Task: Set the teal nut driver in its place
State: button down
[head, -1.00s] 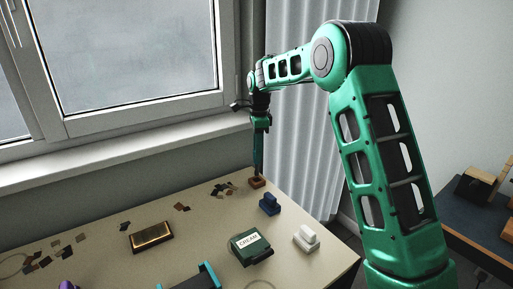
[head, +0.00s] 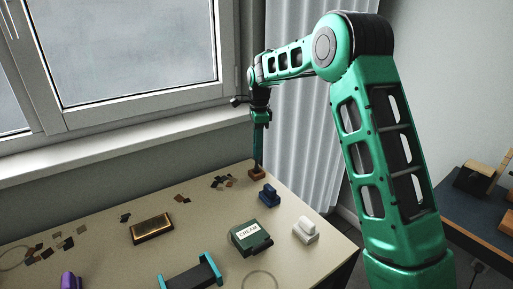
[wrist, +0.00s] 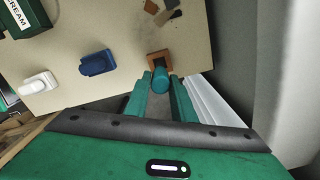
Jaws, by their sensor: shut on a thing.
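The teal nut driver (wrist: 160,80) is between the two teal fingers of my gripper (wrist: 161,92), which is shut on it. In the head view my gripper (head: 259,118) points straight down at the far corner of the table, with the driver upright below it. A small brown block (wrist: 158,58) with a dark opening sits directly under the driver; it also shows in the head view (head: 257,172). The driver's lower end is at the block's opening, but I cannot tell how far inside it is.
On the table (head: 105,230) near the block are a blue piece (head: 269,195), a white piece (head: 305,231) and a green CREAM box (head: 248,238). A brass-topped block (head: 151,229), a teal-ended holder (head: 193,274) and scattered flat chips lie further left. A curtain hangs behind.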

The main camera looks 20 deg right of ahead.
jog(key=shift+f, duration=1.45)
jog(key=c, duration=1.4)
grip_release()
notch_tip(320, 180, up, 11)
jog(key=shift+w+d+f, duration=0.1)
jog(key=shift+d+f, duration=0.05)
jog(key=s+d+r+n, duration=0.25)
jog(key=s+d, duration=0.45)
jog(key=s, duration=0.4)
jog(key=s+d+r+n, duration=0.1)
jog(key=s+d+n, duration=0.3)
jog(key=s+d, duration=0.5)
jog(key=s+f+n, duration=0.3)
jog(key=s+f, duration=0.1)
jog(key=s, duration=1.1)
jog(key=s+f+n, duration=0.3)
jog(key=s+f, duration=0.1)
jog(key=s, duration=1.1)
jog(key=shift+s+d, duration=0.15)
jog(key=shift+d, duration=0.2)
